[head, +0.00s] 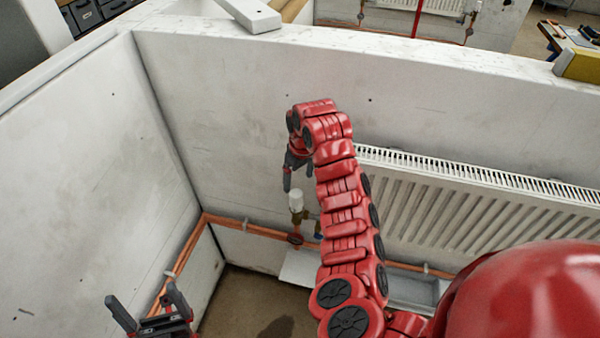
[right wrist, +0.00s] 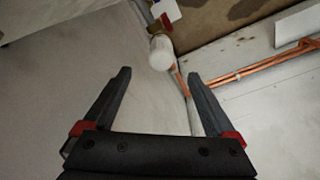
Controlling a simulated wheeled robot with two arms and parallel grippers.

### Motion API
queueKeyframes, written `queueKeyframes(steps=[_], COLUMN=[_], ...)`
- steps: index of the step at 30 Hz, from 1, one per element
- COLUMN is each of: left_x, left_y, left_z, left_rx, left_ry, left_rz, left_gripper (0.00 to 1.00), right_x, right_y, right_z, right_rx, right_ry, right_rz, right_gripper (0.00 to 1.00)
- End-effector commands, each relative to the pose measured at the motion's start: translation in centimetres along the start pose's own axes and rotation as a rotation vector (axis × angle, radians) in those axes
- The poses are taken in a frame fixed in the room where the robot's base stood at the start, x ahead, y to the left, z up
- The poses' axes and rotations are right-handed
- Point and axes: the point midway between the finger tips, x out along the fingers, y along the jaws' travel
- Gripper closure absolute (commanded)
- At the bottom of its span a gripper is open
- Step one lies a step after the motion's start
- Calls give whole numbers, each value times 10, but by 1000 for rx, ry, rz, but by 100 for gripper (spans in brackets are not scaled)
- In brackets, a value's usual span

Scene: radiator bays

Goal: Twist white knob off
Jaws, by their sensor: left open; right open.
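The white knob (head: 296,200) sits upright on a brass valve (head: 298,217) on the copper pipe, left of the radiator, in the head view. In the right wrist view the white knob (right wrist: 161,52) is ahead of the fingertips, near the top middle. My right gripper (head: 298,180) is just above the knob in the head view, fingers pointing down; in the right wrist view its jaws (right wrist: 157,75) are open with nothing between them. My left gripper (head: 148,305) is open and empty at the bottom left, far from the knob.
A white radiator (head: 470,205) hangs on the back wall to the right. Copper pipes (head: 255,229) run low along the walls. A pale wall (head: 80,150) closes the left side. A grey tray-like piece (head: 410,288) lies below the radiator. Bare floor (head: 250,305) shows in the corner.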

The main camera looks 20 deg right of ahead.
Motion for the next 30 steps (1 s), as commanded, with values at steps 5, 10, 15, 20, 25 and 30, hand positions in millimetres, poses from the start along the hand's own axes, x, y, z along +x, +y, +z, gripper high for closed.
queueKeyframes(steps=[5, 10, 15, 20, 25, 30], left_x=[-2, 13, 16, 18, 18, 18], left_y=[0, -1, -1, -1, -1, -1], left_z=[0, -2, -3, -3, -3, -3], left_rx=[0, 0, 0, 0, 0, 0], left_ry=[0, 0, 0, 0, 0, 0], left_rz=[0, 0, 0, 0, 0, 0], left_gripper=[0, 0, 0, 0, 0, 0], right_x=[36, 66, 86, 95, 97, 97], right_y=[0, -2, -1, -1, 0, 0], right_z=[2, 1, -1, 1, 1, 0], right_rx=[2, 2, 3, 2, 1, 1], right_ry=[-4, -4, 1, -2, 0, 0], right_rz=[-4, -4, -4, -3, -2, -1], right_gripper=[9, 9, 9, 9, 9, 18])
